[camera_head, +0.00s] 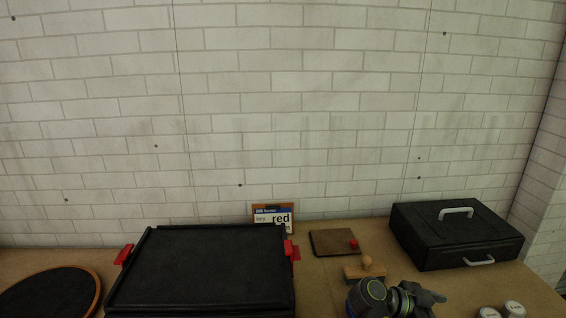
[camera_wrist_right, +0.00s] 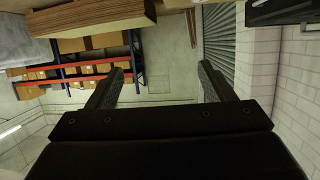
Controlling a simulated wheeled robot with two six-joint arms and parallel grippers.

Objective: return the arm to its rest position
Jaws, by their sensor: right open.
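My right arm (camera_head: 390,298) shows at the bottom of the head view, right of centre, in front of the wooden-handled tool. Its fingertips are hard to make out there. In the right wrist view my right gripper (camera_wrist_right: 160,85) is open, with its two dark fingers wide apart and nothing between them. That view faces away from the bench, towards a room with shelving and a shutter. My left arm and gripper are not in view.
A black tray (camera_head: 205,265) with red clips fills the centre-left bench. A round dark board (camera_head: 50,295), a sign (camera_head: 272,216), a brown board (camera_head: 334,242), a wooden-handled tool (camera_head: 366,268), a black case (camera_head: 455,236) and two white-topped jars (camera_head: 513,308) lie around.

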